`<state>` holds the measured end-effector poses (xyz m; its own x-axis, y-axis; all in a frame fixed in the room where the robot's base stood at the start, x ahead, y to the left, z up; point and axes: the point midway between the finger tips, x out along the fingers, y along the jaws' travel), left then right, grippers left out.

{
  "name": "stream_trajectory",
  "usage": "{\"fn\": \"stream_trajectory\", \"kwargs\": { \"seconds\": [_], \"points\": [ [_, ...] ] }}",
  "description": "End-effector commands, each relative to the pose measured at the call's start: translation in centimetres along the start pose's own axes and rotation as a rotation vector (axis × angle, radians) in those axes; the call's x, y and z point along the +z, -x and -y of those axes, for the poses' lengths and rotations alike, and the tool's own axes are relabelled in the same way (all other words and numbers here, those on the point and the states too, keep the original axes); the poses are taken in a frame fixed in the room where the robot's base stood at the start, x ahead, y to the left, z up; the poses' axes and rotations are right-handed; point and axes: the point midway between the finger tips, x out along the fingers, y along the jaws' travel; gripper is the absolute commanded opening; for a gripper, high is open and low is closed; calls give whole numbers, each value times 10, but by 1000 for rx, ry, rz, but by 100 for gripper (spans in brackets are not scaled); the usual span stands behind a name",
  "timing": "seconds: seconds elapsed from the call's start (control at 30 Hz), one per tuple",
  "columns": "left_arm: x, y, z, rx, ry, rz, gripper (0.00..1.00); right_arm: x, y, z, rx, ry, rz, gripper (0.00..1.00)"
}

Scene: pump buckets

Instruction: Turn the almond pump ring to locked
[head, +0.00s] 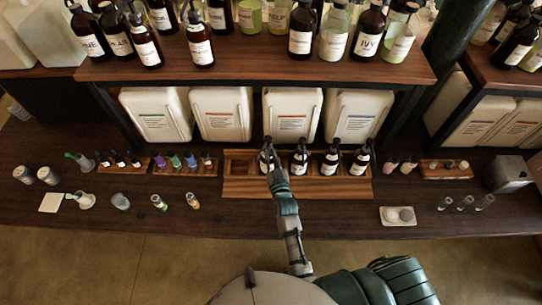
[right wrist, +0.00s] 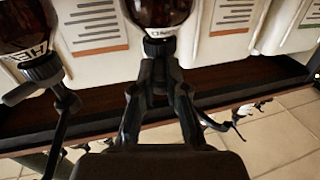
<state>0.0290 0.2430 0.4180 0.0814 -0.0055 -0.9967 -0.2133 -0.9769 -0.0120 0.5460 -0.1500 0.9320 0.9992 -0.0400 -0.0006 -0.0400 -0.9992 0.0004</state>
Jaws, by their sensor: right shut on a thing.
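In the head view, a row of dark brown pump bottles stands in a wooden tray (head: 295,188) on the counter. My right gripper (head: 268,161) is at the leftmost bottle (head: 264,157) of this row and partly hides it. In the right wrist view, which shows things upside down, this brown bottle (right wrist: 160,10) has a white label (right wrist: 152,31) with only a few letters readable. My right gripper (right wrist: 160,65) is shut on the black pump ring (right wrist: 155,47) at its neck. Whether the ring is locked cannot be told. My left gripper is not in view.
A neighbouring pump bottle (right wrist: 28,35) stands close beside, its black nozzle (right wrist: 18,94) sticking out. White canisters (head: 292,112) stand behind the tray, under a wooden shelf (head: 255,65). The counter (head: 300,215) in front is mostly clear.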

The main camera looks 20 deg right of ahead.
Motion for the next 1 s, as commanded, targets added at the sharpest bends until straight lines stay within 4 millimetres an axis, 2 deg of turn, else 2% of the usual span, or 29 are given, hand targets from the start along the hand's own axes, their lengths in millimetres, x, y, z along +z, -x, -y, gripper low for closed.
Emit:
{"fn": "stream_trajectory", "kwargs": {
  "seconds": [0.8, 0.83, 0.9, 0.93, 1.0],
  "points": [
    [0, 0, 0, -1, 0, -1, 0, -1, 0, 0, 0, 0, -2, 0],
    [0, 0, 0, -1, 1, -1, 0, -1, 0, 0, 0, 0, -2, 18],
    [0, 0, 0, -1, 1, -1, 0, -1, 0, 0, 0, 0, -1, 35],
    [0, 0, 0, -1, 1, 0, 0, 0, 0, 0, 0, 0, -1, 39],
    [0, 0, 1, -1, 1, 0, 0, 0, 0, 0, 0, 0, -1, 39]
  ]
}}
